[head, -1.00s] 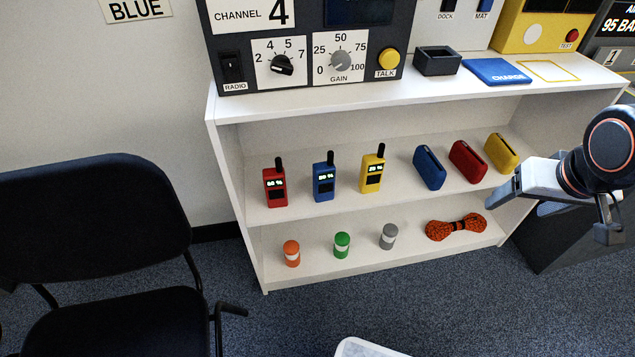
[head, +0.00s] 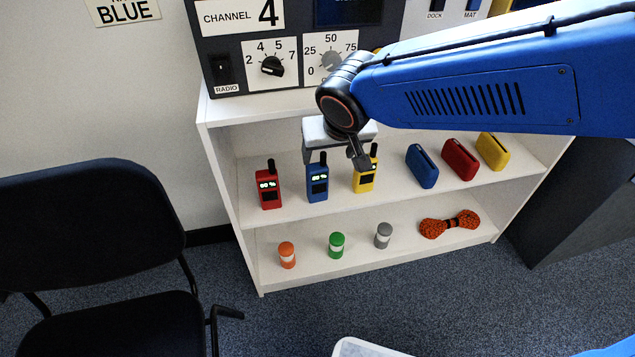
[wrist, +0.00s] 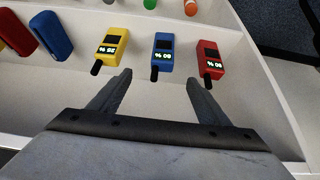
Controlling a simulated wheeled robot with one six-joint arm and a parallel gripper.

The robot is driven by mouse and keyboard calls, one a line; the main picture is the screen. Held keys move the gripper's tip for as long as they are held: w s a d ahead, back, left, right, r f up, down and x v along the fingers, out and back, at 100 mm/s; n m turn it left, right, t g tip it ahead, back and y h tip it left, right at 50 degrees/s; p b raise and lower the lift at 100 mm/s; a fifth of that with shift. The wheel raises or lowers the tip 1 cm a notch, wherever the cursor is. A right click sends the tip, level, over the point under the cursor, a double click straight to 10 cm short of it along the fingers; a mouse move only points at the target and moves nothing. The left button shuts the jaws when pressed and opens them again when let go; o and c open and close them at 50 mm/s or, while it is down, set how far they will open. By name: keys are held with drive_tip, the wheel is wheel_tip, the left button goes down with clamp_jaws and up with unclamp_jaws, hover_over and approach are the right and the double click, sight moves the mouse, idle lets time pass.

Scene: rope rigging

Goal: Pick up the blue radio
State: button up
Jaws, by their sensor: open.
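The blue radio (head: 317,184) stands upright on the middle shelf, between the red radio (head: 268,188) and the yellow radio (head: 364,180). Its screen is lit and its black antenna points up. My gripper (head: 338,160) is in front of the shelf, just above and near the blue and yellow radios, and partly covers the yellow one. In the wrist view the blue radio (wrist: 162,54) lies ahead, between the lines of the two spread fingers of my gripper (wrist: 160,92). The fingers are open and empty, apart from the radio.
On the same shelf, blue, red and yellow cases (head: 459,159) stand to the right. The lower shelf holds small canisters (head: 337,245) and an orange rope bundle (head: 448,224). The console (head: 255,50) sits on top. A dark chair (head: 90,240) stands at left.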

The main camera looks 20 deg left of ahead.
sight(318, 170)
drive_tip(key=x, duration=0.8)
drive_tip(key=a+x, duration=0.1)
drive_tip(key=x, duration=0.3)
drive_tip(key=shift+s, duration=0.3)
drive_tip(key=shift+w+x, duration=0.25)
drive_tip(key=shift+x, duration=2.6)
drive_tip(key=shift+r, duration=0.15)
drive_tip(key=c, duration=1.4)
